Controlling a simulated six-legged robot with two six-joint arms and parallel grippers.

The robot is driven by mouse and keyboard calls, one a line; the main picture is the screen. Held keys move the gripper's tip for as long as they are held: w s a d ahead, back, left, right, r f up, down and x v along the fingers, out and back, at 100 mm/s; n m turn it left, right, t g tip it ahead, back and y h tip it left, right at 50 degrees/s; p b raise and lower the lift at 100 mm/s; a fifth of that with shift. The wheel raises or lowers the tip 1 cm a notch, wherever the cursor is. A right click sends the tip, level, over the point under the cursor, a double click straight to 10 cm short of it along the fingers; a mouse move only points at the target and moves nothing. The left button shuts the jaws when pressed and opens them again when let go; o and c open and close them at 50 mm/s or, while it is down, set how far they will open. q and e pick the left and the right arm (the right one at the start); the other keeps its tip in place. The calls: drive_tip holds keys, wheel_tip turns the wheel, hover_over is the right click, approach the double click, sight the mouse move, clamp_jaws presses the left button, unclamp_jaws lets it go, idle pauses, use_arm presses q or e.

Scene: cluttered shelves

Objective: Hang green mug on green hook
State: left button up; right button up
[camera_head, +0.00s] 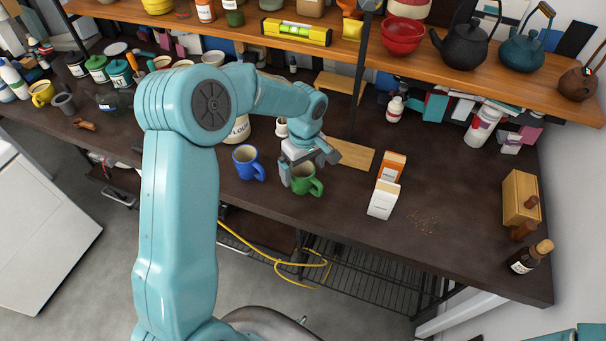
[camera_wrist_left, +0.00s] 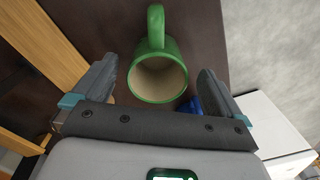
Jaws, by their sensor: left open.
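The green mug (camera_head: 308,182) stands upright near the front edge of the dark table, its handle toward the front right. My left gripper (camera_head: 308,168) is right at the mug, partly covering it in the head view. In the left wrist view the green mug (camera_wrist_left: 157,78) lies ahead, between the two open fingers of my left gripper (camera_wrist_left: 158,85), with a gap on both sides. Its pale inside faces the camera and its handle points away. I cannot make out a green hook. My right gripper is not in view.
A blue mug (camera_head: 248,163) stands just left of the green mug. A wooden shelf (camera_head: 450,78) with kettles and bowls runs above the back. The table's right part is mostly clear.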

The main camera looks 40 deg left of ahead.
use_arm(q)
drive_tip(key=f, duration=0.2)
drive_tip(key=shift+w+a+f, duration=0.1)
drive_tip(key=shift+w+f, duration=0.1)
drive_tip(key=shift+f, duration=0.1)
drive_tip(key=shift+s, duration=0.25)
drive_tip(key=c, duration=1.1)
drive_tip(key=shift+c, duration=0.2)
drive_tip(key=shift+w+r, duration=0.25)
drive_tip(key=shift+r, duration=0.4)
wheel_tip(320, 180, up, 19)
drive_tip(key=b, duration=0.1)
